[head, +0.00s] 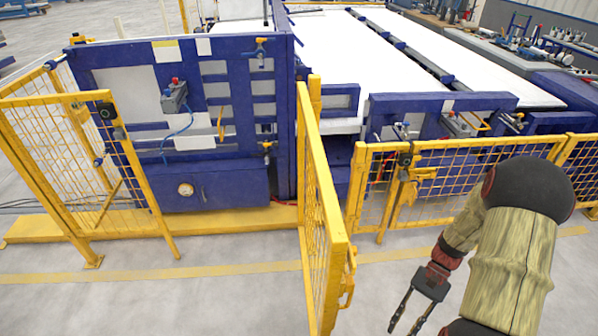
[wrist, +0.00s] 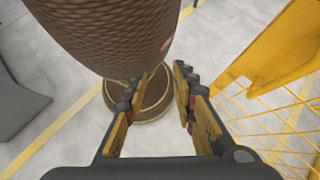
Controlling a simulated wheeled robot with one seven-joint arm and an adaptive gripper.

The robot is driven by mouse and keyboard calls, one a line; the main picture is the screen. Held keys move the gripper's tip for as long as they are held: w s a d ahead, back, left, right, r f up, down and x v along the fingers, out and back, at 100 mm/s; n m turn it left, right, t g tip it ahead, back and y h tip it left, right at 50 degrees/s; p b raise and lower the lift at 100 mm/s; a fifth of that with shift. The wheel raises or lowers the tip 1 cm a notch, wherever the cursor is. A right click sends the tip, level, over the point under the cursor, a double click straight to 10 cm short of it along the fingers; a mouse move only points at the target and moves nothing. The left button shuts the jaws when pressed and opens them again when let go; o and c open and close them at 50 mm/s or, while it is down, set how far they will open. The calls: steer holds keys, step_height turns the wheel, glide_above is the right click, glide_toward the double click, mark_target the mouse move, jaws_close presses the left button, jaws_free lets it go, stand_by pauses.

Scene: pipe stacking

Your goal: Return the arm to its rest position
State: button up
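My gripper (head: 403,328) hangs at the lower right of the head view, in front of the yellow fence and over the grey floor. The arm is bent, with the forearm slanting down and left to the gripper. Its two dark fingers are apart, with nothing seen between them. In the wrist view, the gripper (wrist: 166,80) also shows its fingers apart and empty. No pipe can be made out in either view.
A yellow mesh fence (head: 470,160) stands behind the arm, with an open yellow gate (head: 320,210) to the left. Blue machinery (head: 215,120) with white tables (head: 370,55) lies beyond. Yellow mesh (wrist: 285,110) is right of the gripper in the wrist view. The front-left floor (head: 150,300) is clear.

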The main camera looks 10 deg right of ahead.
steer(key=w+a+r+n+t+h, duration=0.2)
steer(key=a+r+n+h, duration=0.15)
steer(key=r, duration=0.45)
steer(key=w+a+r+n+t+h, duration=0.1)
steer(key=a+r+n+t+h, duration=0.2)
steer(key=r, duration=0.5)
steer(key=s+a+r+n+t, duration=0.1)
steer(key=a+r+n+t, duration=0.1)
steer(key=a+r, duration=0.3)
steer(key=s+a+r+n+t+h, duration=0.1)
steer(key=a+r+t, duration=0.3)
steer(key=r, duration=0.5)
steer(key=shift+s+a+r+n, duration=0.25)
steer(key=shift+s+a+n, duration=0.1)
steer(key=shift+a, duration=0.3)
steer(key=shift+w+d, duration=0.1)
